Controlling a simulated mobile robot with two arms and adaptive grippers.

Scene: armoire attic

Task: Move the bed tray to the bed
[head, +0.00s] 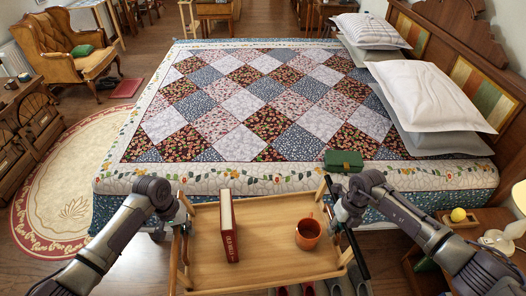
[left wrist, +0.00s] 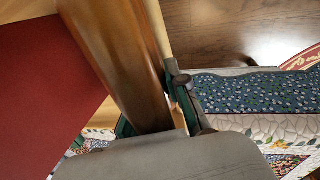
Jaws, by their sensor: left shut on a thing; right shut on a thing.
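The wooden bed tray (head: 262,266) is in front of me at the near edge of the bed (head: 250,105), low in the head view. A red book (head: 228,228) stands upright on it, and an orange mug (head: 308,233) stands on its right side. My left gripper (head: 182,218) is shut on the tray's left side; the left wrist view shows its wooden rail (left wrist: 120,60) at the fingers, with the red book close by. My right gripper (head: 338,216) is shut on the tray's right side. The fingertips are partly hidden in the head view.
A green box (head: 344,160) lies on the bed's near edge, close to my right gripper. Pillows (head: 430,100) lie along the right. The patchwork middle of the bed is clear. A nightstand with a lamp (head: 500,240) stands at right, and slippers (head: 310,288) lie below the tray.

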